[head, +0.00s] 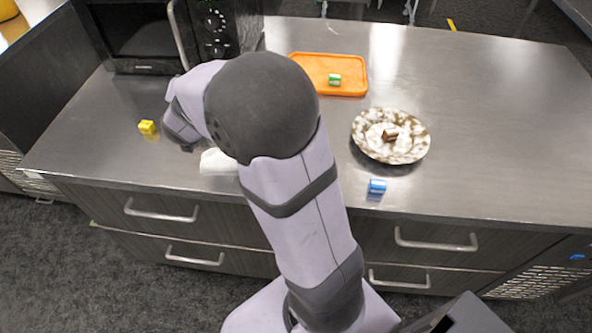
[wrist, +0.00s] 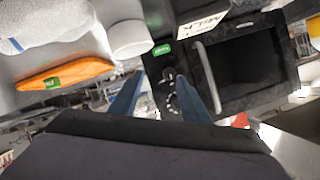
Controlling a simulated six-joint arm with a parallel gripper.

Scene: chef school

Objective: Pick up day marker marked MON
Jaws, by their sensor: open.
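Three small blocks that look like day markers are in the head view: a yellow one (head: 147,127) on the counter at left, a green one (head: 334,79) on the orange tray, and a blue one (head: 377,187) near the counter's front edge. Their lettering is too small to read, so I cannot tell which is MON. My gripper (wrist: 166,95) is open and empty between its two blue fingers in the wrist view. In the head view its fingers are hidden behind my arm. The green marker on the tray also shows in the wrist view (wrist: 53,83).
The orange tray (head: 304,62) lies at the back of the steel counter (head: 480,100). A patterned plate (head: 419,149) holds small brown pieces at right. A black microwave (head: 140,35) stands at back left. A white object (head: 217,162) is partly hidden by my arm. The counter's right is clear.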

